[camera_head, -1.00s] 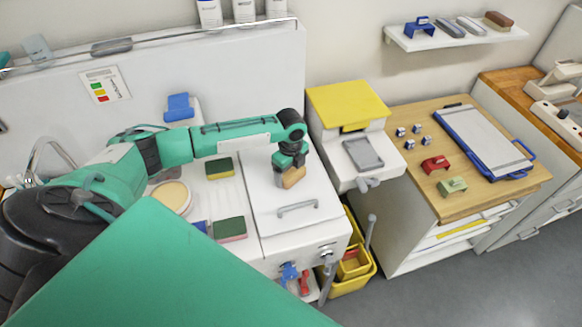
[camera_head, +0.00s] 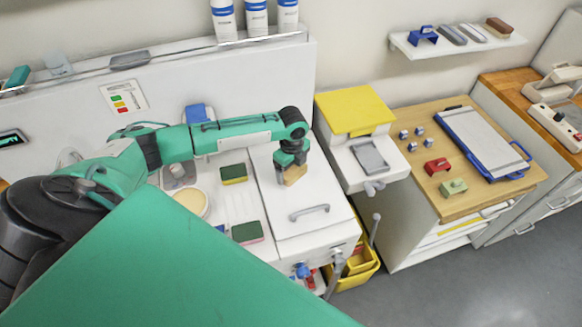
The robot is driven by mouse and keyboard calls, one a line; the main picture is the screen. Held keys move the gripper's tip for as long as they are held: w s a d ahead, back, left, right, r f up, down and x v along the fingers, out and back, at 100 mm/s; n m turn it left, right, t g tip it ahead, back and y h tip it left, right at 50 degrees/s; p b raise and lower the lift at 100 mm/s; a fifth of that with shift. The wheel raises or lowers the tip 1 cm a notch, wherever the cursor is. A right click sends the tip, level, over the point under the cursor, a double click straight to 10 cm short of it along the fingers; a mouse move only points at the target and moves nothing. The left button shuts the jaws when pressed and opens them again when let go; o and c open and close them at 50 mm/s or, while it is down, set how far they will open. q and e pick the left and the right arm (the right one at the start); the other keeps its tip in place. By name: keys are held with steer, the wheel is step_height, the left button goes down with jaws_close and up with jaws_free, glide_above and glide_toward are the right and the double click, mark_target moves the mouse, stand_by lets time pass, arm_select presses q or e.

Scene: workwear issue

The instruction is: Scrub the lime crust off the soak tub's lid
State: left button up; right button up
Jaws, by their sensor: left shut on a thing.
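The soak tub's lid (camera_head: 290,226) is a white panel with a grey bar handle (camera_head: 309,212) near its front edge. My left gripper (camera_head: 291,168) is over the back part of the lid, pointing down and shut on a tan block (camera_head: 295,176). The block is at the lid's surface behind the handle; I cannot tell if it touches. The gripper hides part of it. No lime crust can be made out on the visible lid. My right gripper is not in view.
A yellow-topped unit (camera_head: 354,108) stands close on the right. A wooden worktop (camera_head: 475,200) holds a clipboard and small blocks. White bottles (camera_head: 256,18) stand behind.

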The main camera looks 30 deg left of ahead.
arm_select(q)
step_height(320, 180, up, 2)
steer(key=shift+r, duration=0.1)
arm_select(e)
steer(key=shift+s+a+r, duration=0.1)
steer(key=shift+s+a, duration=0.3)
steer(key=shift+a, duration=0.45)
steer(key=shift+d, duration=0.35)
